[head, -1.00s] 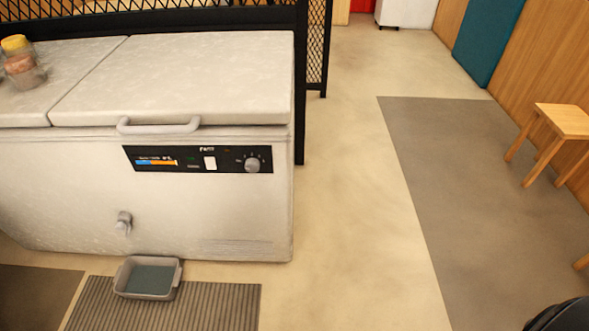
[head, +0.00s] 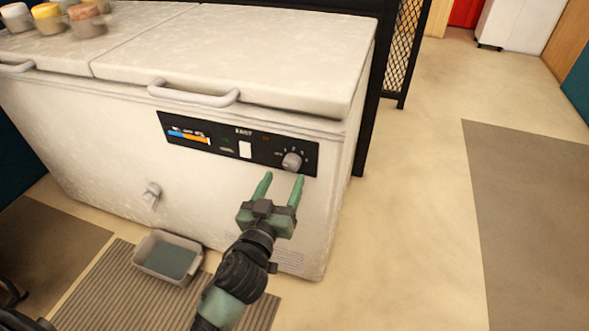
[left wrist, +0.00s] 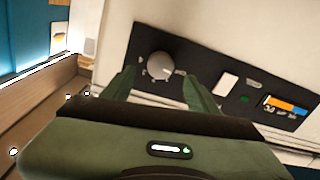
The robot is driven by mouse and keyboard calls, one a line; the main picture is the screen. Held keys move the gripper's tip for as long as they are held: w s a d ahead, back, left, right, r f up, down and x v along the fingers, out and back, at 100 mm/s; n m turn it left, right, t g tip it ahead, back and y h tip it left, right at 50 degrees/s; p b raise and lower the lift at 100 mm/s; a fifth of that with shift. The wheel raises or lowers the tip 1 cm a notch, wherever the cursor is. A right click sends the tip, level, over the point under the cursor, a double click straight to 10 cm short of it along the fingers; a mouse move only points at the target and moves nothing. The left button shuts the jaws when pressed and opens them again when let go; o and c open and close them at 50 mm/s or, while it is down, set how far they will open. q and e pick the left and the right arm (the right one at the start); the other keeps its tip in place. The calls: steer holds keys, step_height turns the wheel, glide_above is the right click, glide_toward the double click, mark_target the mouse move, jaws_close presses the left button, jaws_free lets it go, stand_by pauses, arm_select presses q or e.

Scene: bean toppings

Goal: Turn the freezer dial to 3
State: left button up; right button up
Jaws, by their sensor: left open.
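The white chest freezer (head: 240,60) has a black control panel (head: 215,140) on its front. The grey round freezer dial (head: 292,161) sits at the panel's right end with small marks around it, too small to read. My left gripper (head: 283,180) is open, its two green fingers pointing up at the panel just below the dial. In the left wrist view the dial (left wrist: 160,66) shows between and beyond the open fingertips (left wrist: 160,80), apart from them as far as I can tell. My right gripper is not in view.
A grey tray (head: 146,252) stands on a ribbed mat (head: 110,290) below the drain tap (head: 151,193). Several jars (head: 48,18) stand on the freezer lid. The floor to the right of the freezer is clear.

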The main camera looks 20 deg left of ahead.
mark_target(290, 167)
arm_select(q)
steer(key=shift+w+f, duration=0.1)
steer(key=shift+w, duration=2.3)
steer(key=shift+c, duration=0.3)
jaws_close()
